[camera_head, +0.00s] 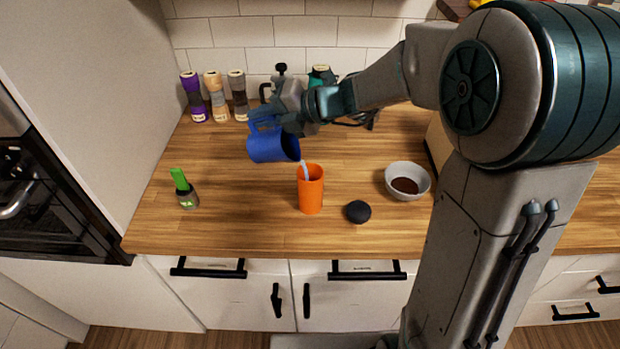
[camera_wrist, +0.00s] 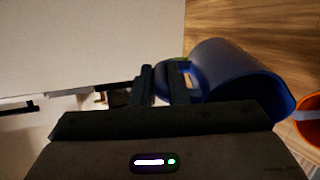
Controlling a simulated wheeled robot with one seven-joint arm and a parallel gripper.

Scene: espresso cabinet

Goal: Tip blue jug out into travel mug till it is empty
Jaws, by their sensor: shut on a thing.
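The blue jug (camera_head: 270,146) is held tilted above the wooden counter, its mouth to the right. A pale stream runs from its lip into the orange travel mug (camera_head: 311,193), which stands upright and open on the counter. My gripper (camera_head: 265,117) is shut on the jug's handle at the upper left. In the wrist view the jug (camera_wrist: 235,80) lies to the right of my gripper's fingers (camera_wrist: 164,84), and the orange mug's rim (camera_wrist: 308,122) shows at the right edge. How much is left in the jug is hidden.
A black round lid-like thing (camera_head: 358,211) lies right of the mug. A white bowl with brown contents (camera_head: 407,181) stands farther right. A green-topped jar (camera_head: 185,190) stands at left. Several tall grinders (camera_head: 216,97) line the back wall.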

